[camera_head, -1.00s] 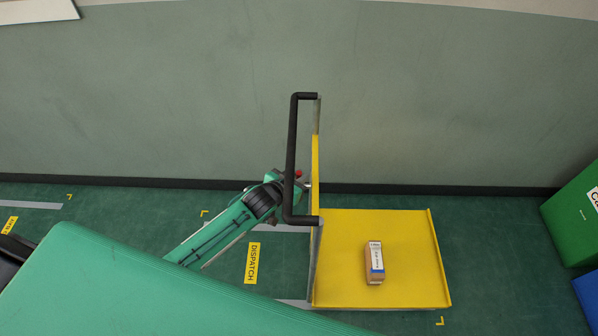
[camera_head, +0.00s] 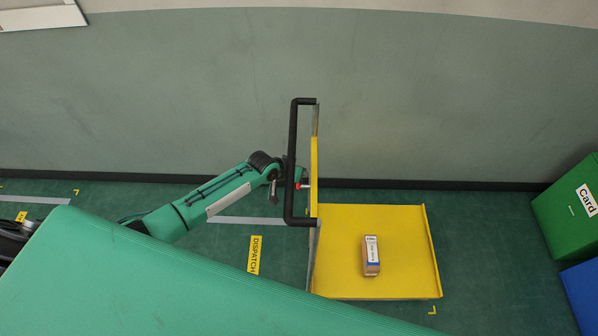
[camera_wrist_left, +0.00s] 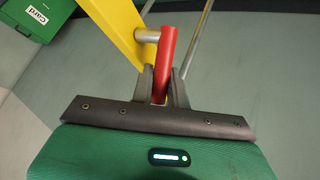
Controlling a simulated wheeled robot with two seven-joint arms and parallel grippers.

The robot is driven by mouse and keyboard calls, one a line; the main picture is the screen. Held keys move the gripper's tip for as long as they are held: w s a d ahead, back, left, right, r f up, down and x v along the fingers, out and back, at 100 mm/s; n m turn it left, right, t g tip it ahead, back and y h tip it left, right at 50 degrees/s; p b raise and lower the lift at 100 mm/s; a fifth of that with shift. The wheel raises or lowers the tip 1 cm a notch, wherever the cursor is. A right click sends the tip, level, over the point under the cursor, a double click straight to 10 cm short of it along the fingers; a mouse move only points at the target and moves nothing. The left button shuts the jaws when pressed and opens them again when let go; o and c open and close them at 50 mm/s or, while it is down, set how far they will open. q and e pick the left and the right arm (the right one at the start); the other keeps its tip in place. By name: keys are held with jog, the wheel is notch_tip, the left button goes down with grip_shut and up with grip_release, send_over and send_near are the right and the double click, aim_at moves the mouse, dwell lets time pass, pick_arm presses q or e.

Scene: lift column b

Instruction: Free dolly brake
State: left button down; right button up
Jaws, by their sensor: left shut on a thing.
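The yellow dolly (camera_head: 405,225) stands on the floor with a black push handle (camera_head: 292,150) on its left upright side. The red brake lever (camera_wrist_left: 166,55) sticks out beside the yellow post on a grey metal pivot pin (camera_wrist_left: 147,36). In the head view only a small red part of the lever (camera_head: 298,185) shows, next to the post. My left gripper (camera_wrist_left: 162,82) is shut on the red lever, one finger on each side. In the head view the handle partly hides its fingers. My right gripper is not in view.
A small brown box (camera_head: 371,255) with a white and blue label lies on the dolly deck. A green Card bin (camera_head: 572,212) and a blue bin (camera_head: 582,290) stand at the right. A wall (camera_head: 450,110) runs behind.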

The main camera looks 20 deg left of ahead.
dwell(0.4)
pick_arm(q)
jog(key=c, duration=1.4)
grip_release()
jog(key=shift+o, duration=0.2)
jog(key=shift+s+a+r+b, duration=0.25)
jog(key=shift+s+r+b, duration=0.05)
jog(key=shift+b, duration=0.05)
jog(key=s+a+b, duration=0.1)
jog(key=s+a, duration=0.5)
jog(key=s, duration=0.4)
jog(key=shift+a+r+b, duration=0.15)
jog(key=shift+a+b, duration=0.2)
jog(key=shift+b, duration=0.05)
